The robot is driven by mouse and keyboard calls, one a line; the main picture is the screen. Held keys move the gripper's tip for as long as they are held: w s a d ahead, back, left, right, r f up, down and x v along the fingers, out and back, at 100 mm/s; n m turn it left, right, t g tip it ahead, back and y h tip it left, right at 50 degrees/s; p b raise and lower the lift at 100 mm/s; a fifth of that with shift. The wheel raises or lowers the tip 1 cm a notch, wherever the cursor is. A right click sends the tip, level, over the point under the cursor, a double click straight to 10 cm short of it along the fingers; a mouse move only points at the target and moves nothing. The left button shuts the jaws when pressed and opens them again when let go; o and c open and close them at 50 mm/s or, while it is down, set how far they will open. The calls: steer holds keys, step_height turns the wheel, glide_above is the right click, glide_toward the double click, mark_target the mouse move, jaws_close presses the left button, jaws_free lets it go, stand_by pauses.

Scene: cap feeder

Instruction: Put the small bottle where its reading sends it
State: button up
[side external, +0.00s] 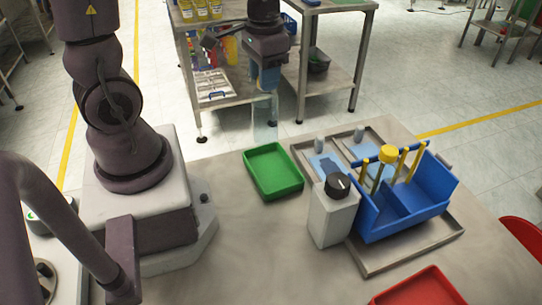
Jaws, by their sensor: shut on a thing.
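My gripper (267,88) hangs near the back edge of the table, above and behind the green tray. It is shut on a pale, see-through object (265,120), which seems to be the small bottle. The bottle hangs upright below the fingers, clear of the table. Its details are faint, and no reading on it can be made out. The green tray (273,171) is empty. A red tray (421,290) is partly cut off at the bottom edge.
A metal tray (376,268) at the right holds a blue divided bin (405,212) with upright yellow rods. Light-blue items (328,165) lie behind. The table front of the green tray is clear.

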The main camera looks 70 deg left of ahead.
step_height(320, 180, down, 7)
steer(key=shift+f, duration=0.3)
steer(key=o, duration=0.9)
steer(key=shift+c, duration=0.2)
step_height(320, 180, up, 12)
steer(key=shift+d+r, duration=0.1)
step_height(320, 180, up, 4)
steer(key=t, duration=0.2)
glide_above(265, 107)
steer(key=d, duration=0.1)
steer(key=s+d+r+m+t, duration=0.1)
steer(key=s+d+r+t, duration=0.2)
steer(key=s+d+r, duration=0.1)
steer(key=shift+s+d+r+t, duration=0.15)
steer(key=shift+s+d+t, duration=0.15)
steer(key=shift+s+d, duration=0.55)
